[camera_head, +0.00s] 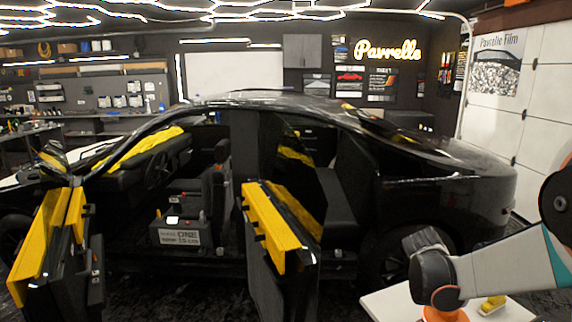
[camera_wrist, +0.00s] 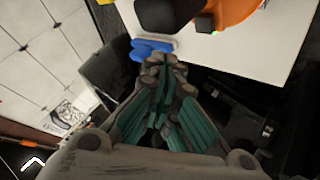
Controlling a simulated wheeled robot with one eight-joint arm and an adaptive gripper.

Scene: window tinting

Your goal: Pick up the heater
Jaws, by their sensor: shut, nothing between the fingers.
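In the wrist view, an orange and black object (camera_wrist: 232,12), which looks like the heater, lies on a white tabletop (camera_wrist: 262,48). The top edge of the picture cuts it off, so I see only part of it. My gripper (camera_wrist: 160,62) is shut and empty, with its teal-padded fingers together. The fingertips appear just short of a blue item (camera_wrist: 152,47) at the table's edge, to the left of the orange object. I cannot tell whether they touch it. In the head view, my arm covers much of the table, and I cannot clearly make out the heater there.
The white table (camera_head: 392,304) stands at bottom right in the head view, with a yellow item (camera_head: 492,304) on it. A black car (camera_head: 440,165) with open doors fills the middle. A yellow-trimmed door (camera_head: 275,225) juts toward me. A labelled box (camera_head: 178,235) sits inside the car.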

